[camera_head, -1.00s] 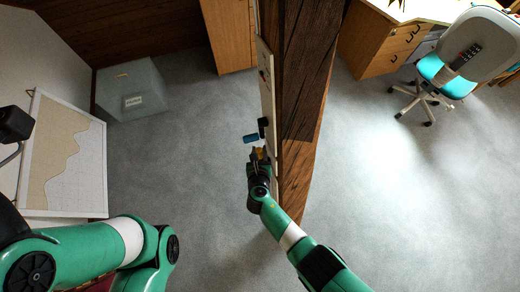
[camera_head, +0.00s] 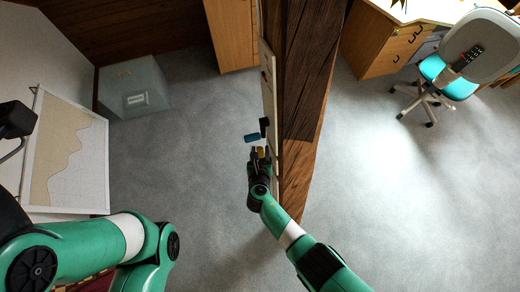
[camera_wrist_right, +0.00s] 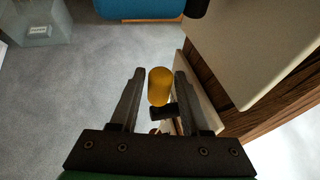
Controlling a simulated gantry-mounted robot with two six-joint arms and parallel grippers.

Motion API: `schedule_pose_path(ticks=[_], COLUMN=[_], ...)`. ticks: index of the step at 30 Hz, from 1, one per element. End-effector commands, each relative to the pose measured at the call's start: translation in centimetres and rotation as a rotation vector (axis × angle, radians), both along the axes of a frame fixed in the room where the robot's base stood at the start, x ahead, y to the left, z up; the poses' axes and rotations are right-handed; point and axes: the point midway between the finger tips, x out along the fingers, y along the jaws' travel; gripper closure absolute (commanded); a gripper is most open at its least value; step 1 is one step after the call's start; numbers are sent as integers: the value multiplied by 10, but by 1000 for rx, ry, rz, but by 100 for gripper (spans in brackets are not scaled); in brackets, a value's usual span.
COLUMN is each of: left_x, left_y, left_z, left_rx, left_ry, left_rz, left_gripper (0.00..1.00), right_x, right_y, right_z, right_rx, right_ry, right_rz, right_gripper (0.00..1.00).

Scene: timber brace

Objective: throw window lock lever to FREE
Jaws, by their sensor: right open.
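A yellow-gripped lever (camera_head: 261,152) on a short black arm stands out from the pale panel (camera_head: 268,90) on the timber post. In the right wrist view its yellow grip (camera_wrist_right: 160,86) sits between the fingers, with a visible gap on both sides. My right gripper (camera_head: 260,152) is open around it. A blue handle (camera_head: 252,138) on a black mount is just beyond the fingertips; it also shows at the top of the wrist view (camera_wrist_right: 140,8). I cannot read any lever marking. My left gripper is out of view.
The timber post (camera_head: 308,80) stands right beside my right gripper. A grey box (camera_head: 133,88) and a framed map board (camera_head: 65,155) are to the left. A desk (camera_head: 385,40) and an office chair (camera_head: 450,75) are to the right.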

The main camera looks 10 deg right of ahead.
Motion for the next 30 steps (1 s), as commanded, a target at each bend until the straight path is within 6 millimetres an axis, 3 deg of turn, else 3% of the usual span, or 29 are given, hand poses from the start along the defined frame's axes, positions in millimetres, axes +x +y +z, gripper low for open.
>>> schedule_pose_path(ticks=[6, 10, 18, 27, 30], left_x=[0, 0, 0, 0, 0], left_y=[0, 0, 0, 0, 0], left_z=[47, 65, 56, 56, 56], left_rx=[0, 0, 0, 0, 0], left_ry=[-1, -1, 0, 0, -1], left_rz=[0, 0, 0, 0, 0], left_gripper=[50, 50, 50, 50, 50], right_x=[-38, -66, -87, -89, -89], right_y=[8, 13, 17, 17, 17], right_z=[36, 54, 61, 62, 62], right_rx=[-1, 1, 0, 0, 17], right_ry=[0, 0, -1, 1, -2], right_rz=[4, 3, 1, -1, -12], right_gripper=[54, 54, 54, 54, 72])
